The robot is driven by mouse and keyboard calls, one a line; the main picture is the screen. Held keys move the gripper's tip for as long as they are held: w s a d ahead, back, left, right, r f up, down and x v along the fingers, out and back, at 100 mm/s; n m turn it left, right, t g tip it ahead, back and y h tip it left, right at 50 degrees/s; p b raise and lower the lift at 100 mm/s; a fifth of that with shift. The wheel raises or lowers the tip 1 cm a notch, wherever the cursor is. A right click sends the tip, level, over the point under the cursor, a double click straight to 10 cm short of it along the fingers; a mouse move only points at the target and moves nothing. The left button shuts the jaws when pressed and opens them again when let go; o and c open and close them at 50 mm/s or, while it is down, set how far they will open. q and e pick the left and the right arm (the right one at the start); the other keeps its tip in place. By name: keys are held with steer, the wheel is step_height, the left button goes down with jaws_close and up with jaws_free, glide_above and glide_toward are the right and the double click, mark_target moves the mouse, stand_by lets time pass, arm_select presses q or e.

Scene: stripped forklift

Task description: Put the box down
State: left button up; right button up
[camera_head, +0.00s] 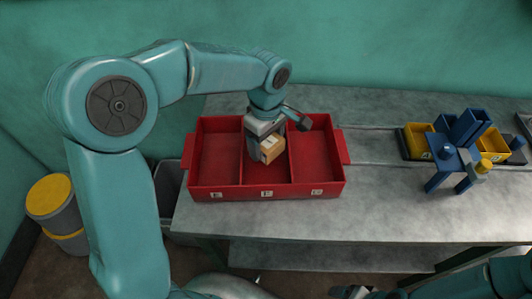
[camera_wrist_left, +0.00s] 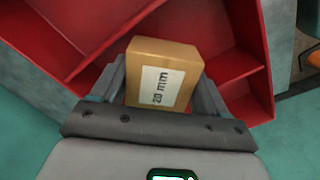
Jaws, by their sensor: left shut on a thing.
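A small cardboard box (camera_head: 271,149) is held over the middle compartment of the red three-part tray (camera_head: 232,194). My left gripper (camera_head: 266,146) points down and is shut on the box. In the left wrist view the box (camera_wrist_left: 165,62) sits between the two grey fingers of the left gripper (camera_wrist_left: 160,90), and its white label reads "20 mm". The red tray (camera_wrist_left: 262,70) shows behind and below it. I cannot tell whether the box touches the tray floor. My right gripper (camera_head: 350,292) shows only partly at the bottom edge of the head view.
The tray stands on a grey table (camera_head: 380,210). A blue stand (camera_head: 447,170) and yellow bins (camera_head: 418,142) are at the right. A yellow-lidded drum (camera_head: 52,195) is on the floor at left. The table's front right area is clear.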

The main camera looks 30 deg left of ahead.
arm_select(q)
step_height(320, 180, down, 4)
steer(key=shift+a+f, duration=0.15)
steer(key=shift+f, duration=0.45)
steer(key=shift+r, duration=0.1)
steer(key=shift+s, duration=0.1)
